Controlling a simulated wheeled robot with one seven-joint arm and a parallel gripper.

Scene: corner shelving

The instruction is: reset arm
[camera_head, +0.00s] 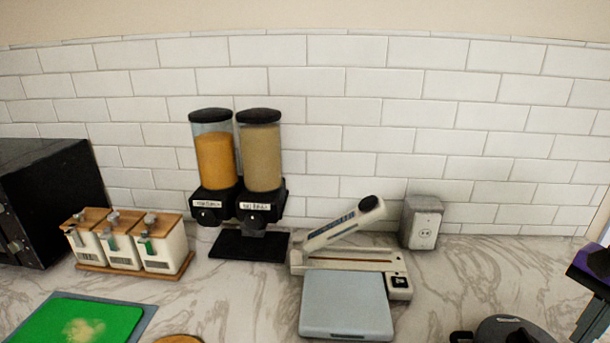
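The view faces a marble-patterned counter (470,275) against a white tiled wall (400,80). No thing is seen held.
A black box-like appliance (50,200), canister rack (125,245), twin dispenser (240,170), slicer-like device with a raised arm (345,300), grey outlet box (421,222) and green board (75,322) stand on the counter.

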